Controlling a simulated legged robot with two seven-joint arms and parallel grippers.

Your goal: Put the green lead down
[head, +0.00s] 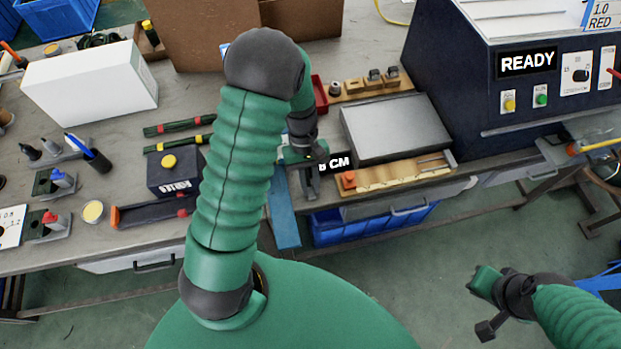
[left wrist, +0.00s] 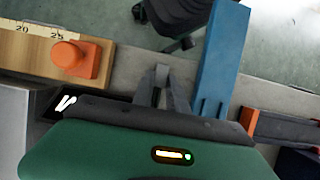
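I cannot tell whether either is the green lead. My left gripper (head: 313,188) points down by the table's front edge, right of a blue strip (head: 284,212). In the left wrist view its fingers (left wrist: 161,72) converge, with tips close together; no green lead shows between them. Whether they are fully shut is unclear. My right gripper (head: 478,288) is off over the floor at lower right, its fingers unclear.
A wooden ruled fixture with an orange stop (head: 348,180) lies right of my left gripper. A grey plate (head: 395,128) and the dark READY machine (head: 480,70) stand behind. A blue bin (head: 370,224) hangs below the edge. A black box with a yellow button (head: 175,170) stands left.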

